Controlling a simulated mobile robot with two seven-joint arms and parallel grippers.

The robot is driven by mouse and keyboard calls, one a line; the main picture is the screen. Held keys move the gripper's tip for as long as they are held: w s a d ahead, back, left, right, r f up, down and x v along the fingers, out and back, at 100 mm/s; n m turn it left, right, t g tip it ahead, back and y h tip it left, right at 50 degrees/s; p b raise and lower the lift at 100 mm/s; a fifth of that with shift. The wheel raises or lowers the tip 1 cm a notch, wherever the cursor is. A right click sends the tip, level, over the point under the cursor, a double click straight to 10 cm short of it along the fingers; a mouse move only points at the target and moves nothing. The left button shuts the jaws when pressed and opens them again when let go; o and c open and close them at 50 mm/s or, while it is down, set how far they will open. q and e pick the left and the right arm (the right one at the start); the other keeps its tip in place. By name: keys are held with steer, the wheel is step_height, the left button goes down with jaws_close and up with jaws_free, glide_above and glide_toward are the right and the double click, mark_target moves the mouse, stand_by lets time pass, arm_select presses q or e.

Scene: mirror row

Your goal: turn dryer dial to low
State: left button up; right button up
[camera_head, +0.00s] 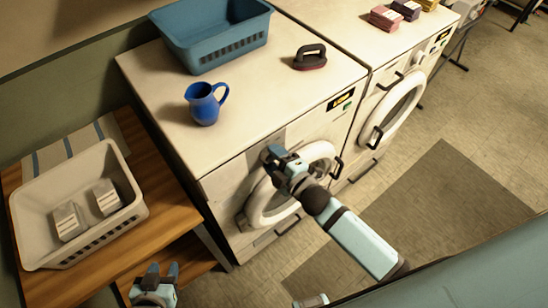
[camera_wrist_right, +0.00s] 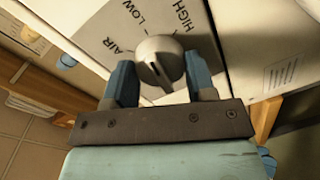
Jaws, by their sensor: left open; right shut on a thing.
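The dryer dial (camera_wrist_right: 160,58) is a round pale grey knob on a grey plate (camera_wrist_right: 108,25) printed AIR, LOW and HIGH, in the right wrist view. A dark line shows on the knob's lower side; I cannot tell which label the knob points at. My right gripper (camera_wrist_right: 165,82) is shut on the dial, a blue finger on each side. In the head view my right gripper (camera_head: 281,156) is at the front of the left white machine (camera_head: 262,98), and hides the dial. My left gripper (camera_head: 160,273) is open and empty, low by the wooden shelf.
On the machine stand a blue basket (camera_head: 205,55), a blue jug (camera_head: 204,105) and a dark-handled brush (camera_head: 310,58). A white basket (camera_head: 129,214) with two boxes stands on the wooden shelf (camera_head: 166,170). A grey mat (camera_head: 440,215) lies on open floor.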

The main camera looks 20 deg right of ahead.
steer(key=o, duration=0.9)
steer(key=b+v, duration=0.2)
steer(key=v, duration=1.2)
steer(key=shift+b, duration=0.35)
steer(key=shift+w, duration=0.1)
steer(key=s+f+m+g+h, duration=0.1)
steer(key=f+m, duration=0.2)
steer(key=m, duration=0.2)
steer(key=s+f+m+g+h+p, duration=0.1)
steer(key=s+f+m+g, duration=0.1)
steer(key=f+m, duration=0.2)
steer(key=s+f+m+g+h+p, duration=0.1)
steer(key=f+m+g, duration=0.1)
steer(key=m, duration=0.4)
steer(key=shift+s+d+f, duration=0.1)
steer(key=shift+s+f, duration=0.05)
steer(key=shift+f, duration=0.25)
steer(key=shift+s+d+f, duration=0.1)
steer(key=shift+s+f, duration=0.05)
steer(key=shift+f, duration=0.2)
